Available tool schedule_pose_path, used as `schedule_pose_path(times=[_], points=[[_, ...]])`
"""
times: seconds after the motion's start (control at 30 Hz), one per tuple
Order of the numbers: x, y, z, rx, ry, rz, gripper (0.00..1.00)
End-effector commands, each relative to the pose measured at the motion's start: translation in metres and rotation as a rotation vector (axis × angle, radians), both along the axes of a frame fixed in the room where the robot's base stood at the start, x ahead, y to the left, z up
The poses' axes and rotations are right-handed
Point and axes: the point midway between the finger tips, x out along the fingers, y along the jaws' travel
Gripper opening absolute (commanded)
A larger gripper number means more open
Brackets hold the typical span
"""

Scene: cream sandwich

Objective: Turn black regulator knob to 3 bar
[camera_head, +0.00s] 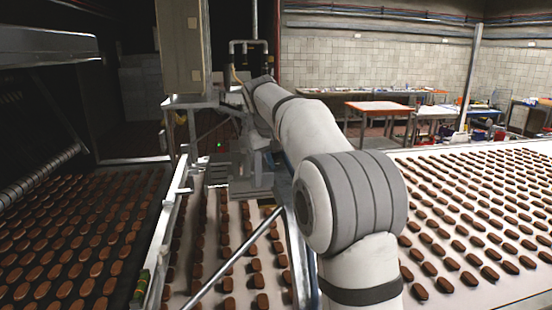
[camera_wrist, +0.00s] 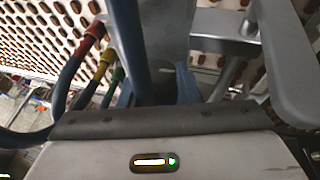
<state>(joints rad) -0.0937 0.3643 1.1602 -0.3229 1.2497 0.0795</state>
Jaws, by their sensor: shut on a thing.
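My gripper (camera_wrist: 160,88) shows in the wrist view, with its pale body along the bottom edge and blue fingers above it. It is shut on a dark thing between the fingers, which looks like the black regulator knob but is mostly hidden. In the head view my white arm reaches from the lower right to the machine frame (camera_head: 182,100) at upper centre. The gripper tips are hidden there behind my arm and the frame. I cannot make out a pressure dial or its reading in either view.
Hoses with red (camera_wrist: 96,29), yellow (camera_wrist: 104,64) and green collars run close at the left in the wrist view. A grey metal bracket (camera_wrist: 225,45) stands at the right. Conveyors (camera_head: 470,200) with rows of brown biscuits lie below. An orange table (camera_head: 377,107) stands behind.

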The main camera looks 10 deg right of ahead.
Motion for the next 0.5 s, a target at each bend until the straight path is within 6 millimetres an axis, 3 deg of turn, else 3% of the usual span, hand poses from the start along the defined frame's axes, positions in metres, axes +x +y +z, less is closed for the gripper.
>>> schedule_pose_path(times=[0.5], points=[[-0.0004, -0.0068, 0.0017, 0.290, 0.002, -0.004, 0.07]])
